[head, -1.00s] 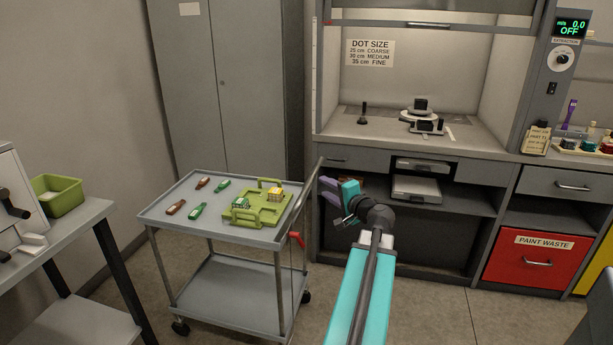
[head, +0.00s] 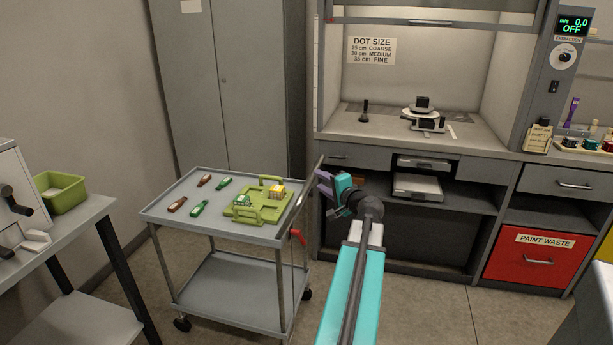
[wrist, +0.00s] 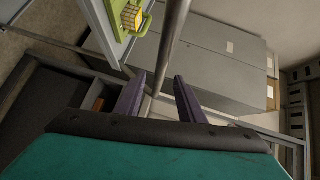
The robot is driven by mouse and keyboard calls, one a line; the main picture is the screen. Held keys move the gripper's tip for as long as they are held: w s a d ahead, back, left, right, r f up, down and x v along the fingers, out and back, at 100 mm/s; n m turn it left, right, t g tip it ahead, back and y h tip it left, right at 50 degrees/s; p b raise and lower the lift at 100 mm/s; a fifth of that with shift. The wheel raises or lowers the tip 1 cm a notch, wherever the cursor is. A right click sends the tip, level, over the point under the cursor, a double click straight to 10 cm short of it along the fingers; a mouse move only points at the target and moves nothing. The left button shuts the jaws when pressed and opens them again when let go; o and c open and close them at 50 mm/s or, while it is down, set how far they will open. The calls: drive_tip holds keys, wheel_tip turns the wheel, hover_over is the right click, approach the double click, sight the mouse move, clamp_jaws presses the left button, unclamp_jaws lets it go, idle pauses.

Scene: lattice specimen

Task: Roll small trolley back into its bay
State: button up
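The small grey trolley (head: 235,280) stands on castors left of centre in the head view, with a top tray and a lower shelf. Its push handle (head: 309,186) rises at its right end, and a red lever (head: 297,236) sits below. My gripper (head: 322,183) is at this handle. In the wrist view the purple fingers (wrist: 158,80) are spread, and the grey handle bar (wrist: 166,55) runs between them with gaps visible. Whether either finger touches the bar is unclear. No marked bay can be made out.
The trolley top carries a green tray (head: 268,213) with small yellow and green blocks, and several loose bottles (head: 199,208). A bench (head: 60,245) stands close on the left, a tall cabinet (head: 255,100) behind. The hood unit (head: 345,160) is at right. Floor shows in front.

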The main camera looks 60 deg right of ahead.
drive_tip(key=x, duration=0.9)
drive_tip(key=shift+w+p, duration=0.35)
drive_tip(key=shift+p, duration=0.1)
drive_tip(key=shift+d, duration=0.1)
